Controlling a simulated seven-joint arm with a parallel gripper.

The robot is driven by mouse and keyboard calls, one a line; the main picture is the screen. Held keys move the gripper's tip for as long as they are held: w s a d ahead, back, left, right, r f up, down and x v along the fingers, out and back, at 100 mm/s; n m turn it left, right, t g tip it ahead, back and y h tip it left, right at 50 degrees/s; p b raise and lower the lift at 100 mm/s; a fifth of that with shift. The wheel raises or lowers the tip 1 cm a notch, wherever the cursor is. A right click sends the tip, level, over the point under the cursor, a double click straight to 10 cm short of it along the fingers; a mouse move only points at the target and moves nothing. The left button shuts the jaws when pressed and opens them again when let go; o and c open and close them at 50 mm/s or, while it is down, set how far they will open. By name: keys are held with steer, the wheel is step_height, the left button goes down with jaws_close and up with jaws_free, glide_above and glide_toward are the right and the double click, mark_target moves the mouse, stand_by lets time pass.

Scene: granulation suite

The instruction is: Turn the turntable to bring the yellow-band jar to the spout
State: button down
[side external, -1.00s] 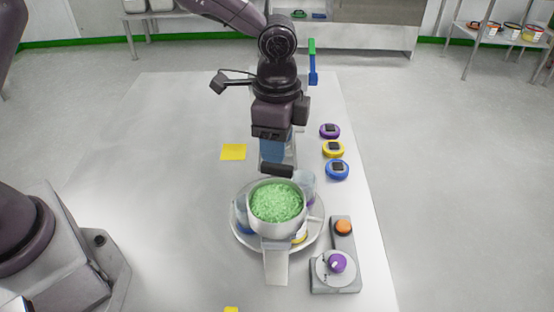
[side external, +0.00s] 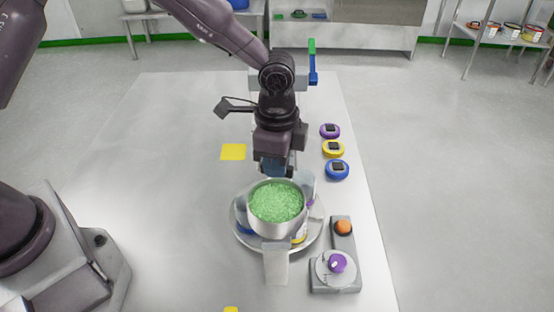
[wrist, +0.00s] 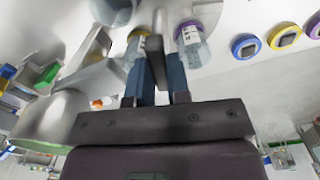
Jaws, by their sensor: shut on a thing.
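The turntable (side external: 238,238) is a round grey plate under a metal hopper (side external: 290,229) full of green granules. Jars stand on it around the hopper: blue-band at left (side external: 241,215), purple-band at right (side external: 308,190), and yellow-band (side external: 299,238) at the front right, partly hidden by the hopper. In the wrist view a yellow-band jar (wrist: 134,46) and a purple-band jar (wrist: 190,42) show beyond the fingers. My gripper (side external: 276,172) is low behind the hopper. In the wrist view its blue fingers (wrist: 158,84) are shut on a dark bar (wrist: 155,58).
Purple (side external: 329,131), yellow (side external: 333,149) and blue (side external: 337,169) round pucks line the table's right side. A grey box with an orange button (side external: 343,227) and purple knob (side external: 337,263) stands right of the turntable. The table's left side is mostly clear, with a yellow square (side external: 233,152).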

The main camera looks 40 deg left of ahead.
steer(key=shift+m, duration=3.1)
steer(key=c, duration=1.1)
jaws_free()
steer(key=shift+r, duration=0.1)
step_height(320, 180, up, 13)
steer(key=shift+f, duration=0.1)
